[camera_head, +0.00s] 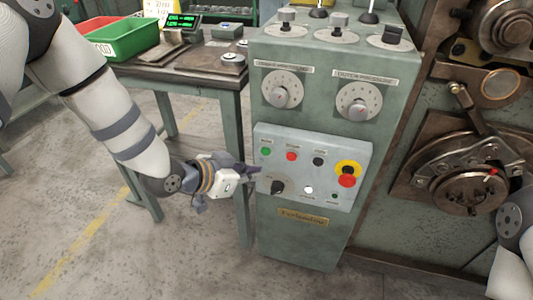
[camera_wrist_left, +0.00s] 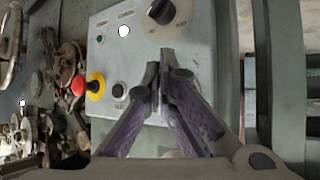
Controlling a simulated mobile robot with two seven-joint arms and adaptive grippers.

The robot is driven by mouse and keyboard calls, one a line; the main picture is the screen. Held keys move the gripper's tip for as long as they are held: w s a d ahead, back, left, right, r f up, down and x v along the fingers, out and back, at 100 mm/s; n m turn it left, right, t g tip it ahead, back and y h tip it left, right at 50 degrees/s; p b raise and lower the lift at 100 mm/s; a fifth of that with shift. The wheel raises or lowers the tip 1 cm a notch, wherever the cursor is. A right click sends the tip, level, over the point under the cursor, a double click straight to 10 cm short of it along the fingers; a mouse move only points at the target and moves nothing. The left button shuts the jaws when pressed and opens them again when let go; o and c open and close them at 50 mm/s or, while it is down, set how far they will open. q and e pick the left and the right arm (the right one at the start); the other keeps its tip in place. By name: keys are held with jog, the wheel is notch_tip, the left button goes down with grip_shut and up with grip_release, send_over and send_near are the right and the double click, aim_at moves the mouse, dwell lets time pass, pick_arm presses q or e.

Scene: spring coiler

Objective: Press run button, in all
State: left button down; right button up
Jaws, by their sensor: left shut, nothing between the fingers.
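The control panel (camera_head: 315,165) is on the front of the green-grey cabinet. It carries a green button (camera_head: 265,152), a red button (camera_head: 291,156), a black button (camera_head: 318,161), a white button (camera_head: 308,190), a small dark button (camera_head: 334,195) and a black rotary knob (camera_head: 278,187). The labels are too small to tell which is the run button. My left gripper (camera_head: 257,171) is shut and empty at the panel's left edge. In the left wrist view its fingers (camera_wrist_left: 161,78) are over the panel, below the black knob (camera_wrist_left: 162,12); contact cannot be told.
A red emergency stop on a yellow ring (camera_head: 347,175) sits at the panel's right. Two pressure dials (camera_head: 282,90) are above. A table (camera_head: 190,65) with a green bin (camera_head: 120,38) stands left of the cabinet; coiler machinery (camera_head: 465,180) is at the right. Floor is clear at lower left.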

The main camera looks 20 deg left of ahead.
aim_at(266, 152)
pick_arm(q)
jog(key=shift+w+b, duration=0.3)
jog(key=shift+w, duration=1.35)
pick_arm(e)
jog(key=shift+s+f, duration=0.5)
jog(key=shift+f, duration=0.05)
pick_arm(q)
jog(key=shift+w, duration=0.15)
jog(key=shift+w, duration=0.25)
